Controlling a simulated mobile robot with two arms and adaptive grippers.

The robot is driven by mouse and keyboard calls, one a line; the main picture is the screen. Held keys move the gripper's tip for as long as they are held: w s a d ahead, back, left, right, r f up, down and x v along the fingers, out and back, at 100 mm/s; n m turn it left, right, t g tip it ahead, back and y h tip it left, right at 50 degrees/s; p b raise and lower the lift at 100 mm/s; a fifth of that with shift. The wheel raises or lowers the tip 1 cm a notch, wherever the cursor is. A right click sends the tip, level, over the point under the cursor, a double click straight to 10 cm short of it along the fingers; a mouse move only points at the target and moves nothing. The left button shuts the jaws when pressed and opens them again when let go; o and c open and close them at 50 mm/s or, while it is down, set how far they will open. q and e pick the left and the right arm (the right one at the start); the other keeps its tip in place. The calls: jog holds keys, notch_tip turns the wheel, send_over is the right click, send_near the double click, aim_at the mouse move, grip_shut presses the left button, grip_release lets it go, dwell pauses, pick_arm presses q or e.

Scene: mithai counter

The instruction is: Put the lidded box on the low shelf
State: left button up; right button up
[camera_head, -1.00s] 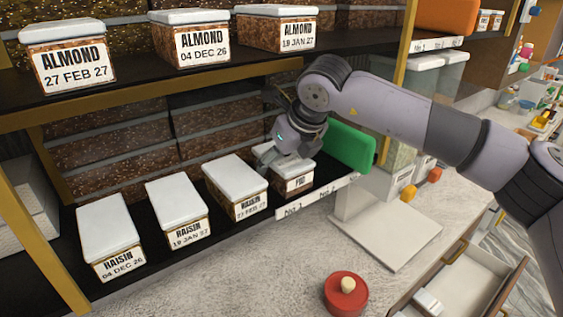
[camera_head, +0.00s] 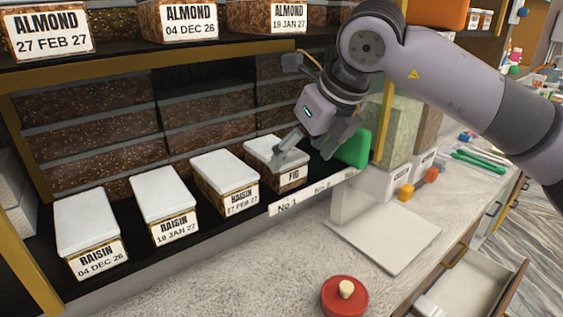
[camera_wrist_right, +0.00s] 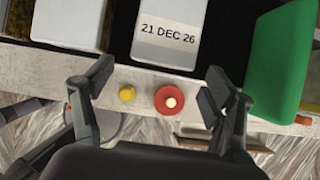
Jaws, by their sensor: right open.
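The lidded fig box (camera_head: 268,149) has a white lid and a FIG label. It stands upright on the low shelf (camera_head: 190,240), at the right end of the row of raisin boxes. My right gripper (camera_head: 318,148) is open, above and beside this box; one finger overlaps its lid in the head view, and contact cannot be told. In the right wrist view, a white box marked 21 DEC 26 (camera_wrist_right: 168,35) lies beyond the open, empty fingers (camera_wrist_right: 157,84). My left gripper is out of view.
Several raisin boxes (camera_head: 165,193) stand to the left. A green block (camera_head: 354,148) is close on the right. Almond boxes (camera_head: 190,20) stand on the upper shelf (camera_head: 150,65). A red round object with a knob (camera_head: 345,298) sits on the counter (camera_head: 240,285). A drawer (camera_head: 470,285) stands open.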

jog(key=s+d+b, duration=0.2)
jog(key=s+d, duration=0.1)
jog(key=s, duration=0.2)
jog(key=shift+d, duration=0.3)
